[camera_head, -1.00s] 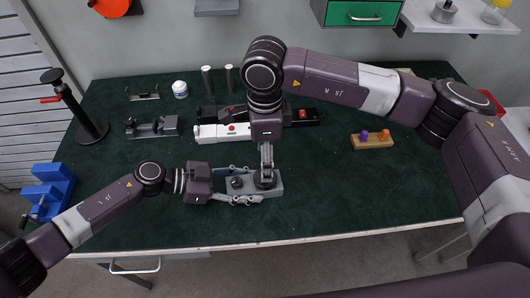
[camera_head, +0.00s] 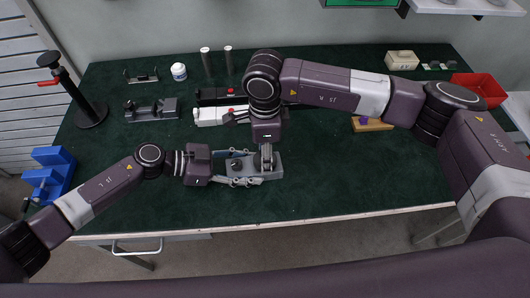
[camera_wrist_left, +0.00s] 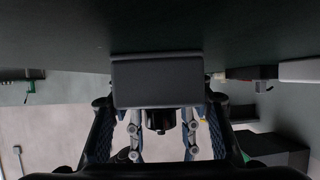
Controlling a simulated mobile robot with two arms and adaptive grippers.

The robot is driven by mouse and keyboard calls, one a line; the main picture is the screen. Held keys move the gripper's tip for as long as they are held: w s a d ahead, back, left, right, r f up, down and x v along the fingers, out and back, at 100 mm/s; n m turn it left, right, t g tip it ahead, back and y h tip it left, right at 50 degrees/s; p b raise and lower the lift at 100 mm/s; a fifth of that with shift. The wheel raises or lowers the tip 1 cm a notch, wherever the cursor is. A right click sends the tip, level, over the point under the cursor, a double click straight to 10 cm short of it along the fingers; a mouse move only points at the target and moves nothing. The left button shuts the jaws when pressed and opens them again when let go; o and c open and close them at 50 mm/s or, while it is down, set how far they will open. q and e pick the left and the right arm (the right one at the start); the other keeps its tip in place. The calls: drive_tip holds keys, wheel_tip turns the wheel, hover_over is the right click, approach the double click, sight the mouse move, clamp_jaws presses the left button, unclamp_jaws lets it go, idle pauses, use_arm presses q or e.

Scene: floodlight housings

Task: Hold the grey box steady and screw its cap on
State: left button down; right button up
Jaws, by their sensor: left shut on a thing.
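The grey box (camera_head: 242,170) lies on the green bench near its front edge, with a dark round knob on its top left. My left gripper (camera_head: 238,168) is shut on the box, one finger along its far side and one along its near side. In the left wrist view the grey box (camera_wrist_left: 158,80) fills the space ahead of the fingers. My right gripper (camera_head: 266,158) points straight down at the right part of the box's top. The cap is not clear there, hidden by the right fingers, and whether they grip it is too small to tell.
Behind the box lie white and black devices (camera_head: 212,116). A grey bracket (camera_head: 152,110), a white jar (camera_head: 179,71) and two upright cylinders (camera_head: 206,61) stand further back. A wooden block (camera_head: 372,125), a red bin (camera_head: 480,89) and a blue holder (camera_head: 48,174) are at the sides. The front right of the bench is clear.

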drive_tip(key=c, duration=0.6)
drive_tip(key=o, duration=1.4)
drive_tip(key=shift+c, duration=0.2)
drive_tip(key=shift+r, duration=0.1)
use_arm(q)
drive_tip(key=c, duration=0.9)
unclamp_jaws()
use_arm(e)
wheel_tip(320, 180, up, 12)
use_arm(q)
drive_tip(key=shift+a, duration=0.1)
